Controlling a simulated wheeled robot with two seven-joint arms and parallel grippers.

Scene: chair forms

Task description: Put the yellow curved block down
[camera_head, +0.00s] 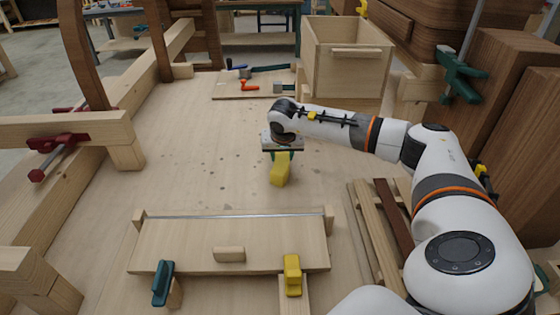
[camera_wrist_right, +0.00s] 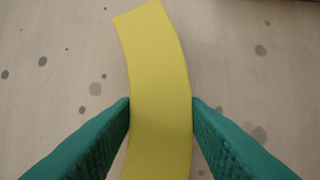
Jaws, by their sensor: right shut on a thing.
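The yellow curved block (camera_head: 280,170) is in my right gripper (camera_head: 282,154), over the middle of the wooden bench top. In the right wrist view the block (camera_wrist_right: 158,80) runs lengthwise between the two green fingers of the gripper (camera_wrist_right: 160,105), which press on its long sides. Its far end sticks out past the fingertips. The bench surface shows behind it; I cannot tell whether the block touches the bench. My left gripper is not in view.
A panel (camera_head: 185,255) with a small handle lies at the front, with a yellow clamp (camera_head: 292,275) and a teal clamp (camera_head: 162,283) on its near edge. A wooden drawer box (camera_head: 345,70) and hand tools (camera_head: 262,72) are at the back. Wood strips (camera_head: 375,230) lie right. The bench left of the block is clear.

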